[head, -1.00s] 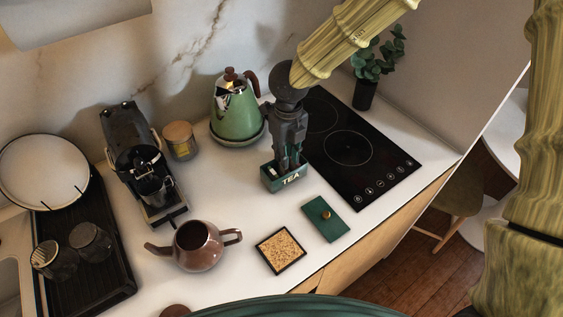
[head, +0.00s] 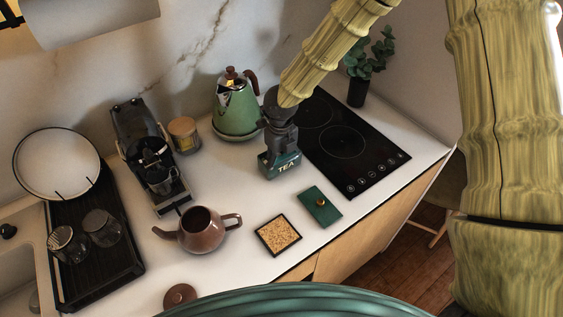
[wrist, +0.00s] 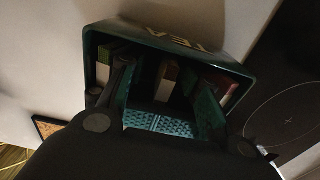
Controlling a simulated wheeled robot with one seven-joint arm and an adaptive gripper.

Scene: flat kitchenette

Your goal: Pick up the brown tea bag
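The green tea box (head: 287,170), marked TEA, stands on the counter left of the cooktop. My gripper (head: 280,150) points down into its open top. In the wrist view its two fingers (wrist: 163,95) are spread apart inside the box (wrist: 240,72). A brown tea bag (wrist: 166,77) shows in the middle, beyond and between the fingers; I see no contact with it. A green packet (wrist: 104,58) stands at the left and a red-and-white one (wrist: 229,90) at the right. The lower parts of the bags are dark or hidden.
The box's green lid (head: 321,208) lies in front of it. A cork-coloured square tray (head: 278,236) and a brown teapot (head: 203,231) are nearby. A green kettle (head: 236,108) stands close behind, and the black cooktop (head: 350,145) is at the right.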

